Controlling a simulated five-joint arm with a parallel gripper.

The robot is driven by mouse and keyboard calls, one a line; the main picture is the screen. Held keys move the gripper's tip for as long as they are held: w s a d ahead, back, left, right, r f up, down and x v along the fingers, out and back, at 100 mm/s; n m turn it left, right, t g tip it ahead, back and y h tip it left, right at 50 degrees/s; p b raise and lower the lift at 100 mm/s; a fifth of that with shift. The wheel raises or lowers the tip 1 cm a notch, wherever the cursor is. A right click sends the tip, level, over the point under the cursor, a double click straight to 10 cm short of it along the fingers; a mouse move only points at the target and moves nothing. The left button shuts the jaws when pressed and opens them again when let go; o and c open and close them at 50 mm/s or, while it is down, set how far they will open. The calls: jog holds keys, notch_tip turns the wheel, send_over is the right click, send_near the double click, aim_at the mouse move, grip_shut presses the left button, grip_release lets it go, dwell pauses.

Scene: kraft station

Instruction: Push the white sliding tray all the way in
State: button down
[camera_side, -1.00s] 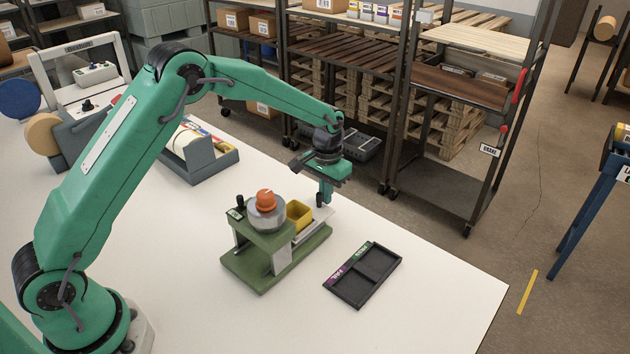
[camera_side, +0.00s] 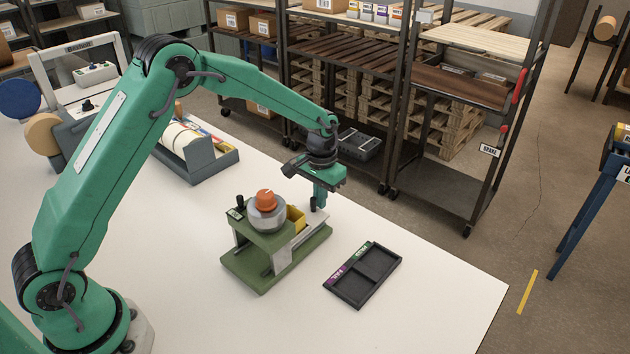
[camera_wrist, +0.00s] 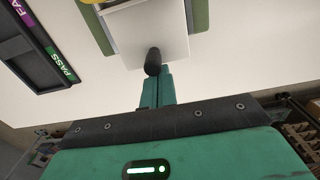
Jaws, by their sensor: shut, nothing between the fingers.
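The white sliding tray (camera_side: 312,225) sticks out of the right side of a green fixture (camera_side: 262,272). A black knob (camera_side: 313,204) stands at the tray's outer end. My gripper (camera_side: 319,203) is shut and empty, low at the knob on the outer side. In the wrist view, the closed fingers (camera_wrist: 157,80) are right at the black knob (camera_wrist: 153,62), seemingly touching it. The white tray (camera_wrist: 165,35) extends beyond it between green rails.
A black two-compartment tray (camera_side: 362,275) with PASS and FAIL labels lies on the white table right of the fixture. A grey holder with rolls (camera_side: 200,155) stands behind to the left. The table's front right is clear.

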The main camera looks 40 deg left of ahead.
aim_at(308, 215)
jog(key=shift+s, duration=2.2)
dwell(0.5)
jog(key=shift+s, duration=1.15)
dwell(0.3)
jog(key=shift+w, duration=0.4)
dwell(0.7)
jog(key=shift+r, duration=3.5)
